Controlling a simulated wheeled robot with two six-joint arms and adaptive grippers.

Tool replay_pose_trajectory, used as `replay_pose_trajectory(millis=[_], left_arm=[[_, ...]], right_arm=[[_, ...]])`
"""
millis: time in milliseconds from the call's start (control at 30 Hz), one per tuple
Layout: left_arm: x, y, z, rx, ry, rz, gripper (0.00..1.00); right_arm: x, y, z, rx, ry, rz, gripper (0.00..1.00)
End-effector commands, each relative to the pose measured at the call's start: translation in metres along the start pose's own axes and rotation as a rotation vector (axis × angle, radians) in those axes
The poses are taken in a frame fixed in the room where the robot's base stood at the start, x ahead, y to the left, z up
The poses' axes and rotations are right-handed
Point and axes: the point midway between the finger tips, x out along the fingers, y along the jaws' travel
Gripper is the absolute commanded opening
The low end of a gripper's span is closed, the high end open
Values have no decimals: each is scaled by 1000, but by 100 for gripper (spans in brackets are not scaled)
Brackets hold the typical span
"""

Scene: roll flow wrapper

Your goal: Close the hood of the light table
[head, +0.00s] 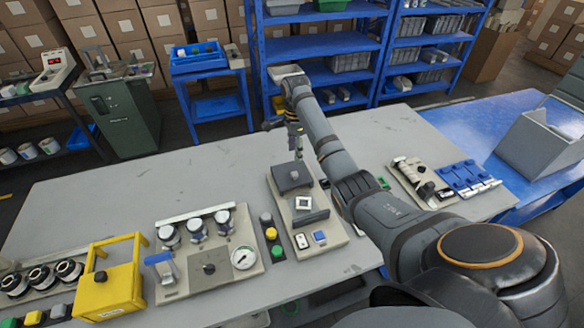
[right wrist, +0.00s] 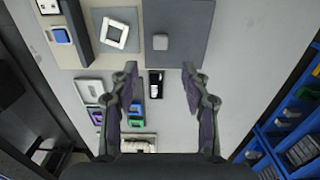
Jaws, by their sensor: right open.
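The light table (head: 335,240) is a beige base in the middle of the grey bench, with a white square frame (head: 303,203), a dark bar, a white switch and a blue button. A dark grey panel with a small knob, seemingly the hood (head: 292,177), is at its far end, beside the white frame rather than over it. In the right wrist view the hood (right wrist: 185,30) and knob lie just ahead of the fingers. My right gripper (head: 296,150) is open and empty, pointing down near the hood's far edge; its fingers show apart (right wrist: 160,72). My left gripper is not in view.
A button strip (head: 270,240) and a gauge panel (head: 208,268) stand left of the light table, with a yellow box (head: 108,285) beyond. A beige panel (head: 420,182) and blue modules (head: 468,178) lie to the right. The bench's far left is clear.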

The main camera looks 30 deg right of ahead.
Motion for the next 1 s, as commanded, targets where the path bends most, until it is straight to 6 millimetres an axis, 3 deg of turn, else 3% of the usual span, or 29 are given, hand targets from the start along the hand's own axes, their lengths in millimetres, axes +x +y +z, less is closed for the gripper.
replay_pose_trajectory(millis=[100, 233, 500, 633, 867, 1000], left_arm=[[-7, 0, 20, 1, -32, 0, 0], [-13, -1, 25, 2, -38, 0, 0], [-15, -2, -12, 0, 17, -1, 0], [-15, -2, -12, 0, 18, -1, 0], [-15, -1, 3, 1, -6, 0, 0], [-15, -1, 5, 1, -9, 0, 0]], right_arm=[[20, 2, 0, -1, 1, 6, 47], [49, 2, 0, -2, 1, 6, 47], [92, 1, 0, -3, 1, 1, 47], [98, 1, 0, -4, 1, 0, 47], [99, 1, 0, -4, 1, -1, 46], [99, 1, 0, -4, 1, 0, 27]])
